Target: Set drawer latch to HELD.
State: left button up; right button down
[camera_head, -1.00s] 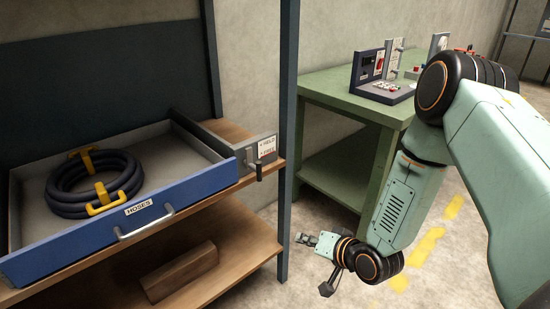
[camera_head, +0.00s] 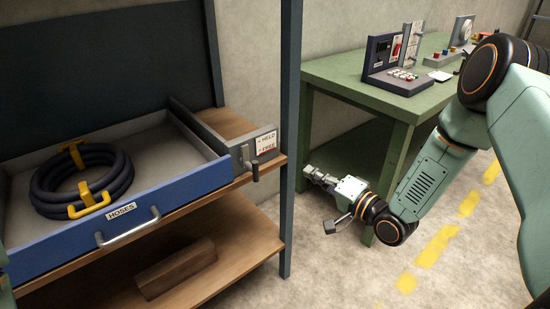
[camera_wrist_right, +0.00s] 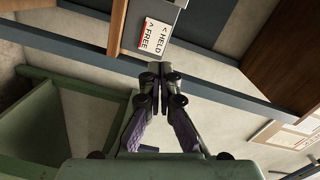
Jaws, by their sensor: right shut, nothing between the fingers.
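The drawer latch (camera_head: 252,163) is a small lever with a dark knob on a grey plate at the drawer's right front corner. Its knob hangs low, nearer the FREE line of the HELD/FREE label (camera_head: 266,142). The label also shows in the right wrist view (camera_wrist_right: 155,35), beyond the fingertips; the lever is not clear there. The blue-fronted drawer (camera_head: 165,203) is pulled out. My right gripper (camera_head: 308,173) is shut and empty, to the right of the latch and apart from it, past the shelf post. Its closed fingers show in the wrist view (camera_wrist_right: 160,77). My left gripper is out of view.
A dark upright post (camera_head: 289,130) stands between the latch and my right gripper in the head view. A coiled hose (camera_head: 110,183) lies in the drawer. A wooden block (camera_head: 176,271) lies on the lower shelf. A green bench (camera_head: 385,85) with control panels stands behind my right arm.

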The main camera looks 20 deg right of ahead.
jog(key=m+b, duration=0.1)
jog(key=b, duration=0.1)
send_near(249, 163)
jog(key=shift+w+d+r, duration=1.5)
jog(key=shift+w+d, duration=0.6)
jog(key=shift+w, duration=0.35)
jog(key=a, duration=0.3)
jog(key=shift+s+a+f+b, duration=0.3)
jog(key=shift+s+a+b, duration=0.05)
jog(key=shift+b, duration=0.05)
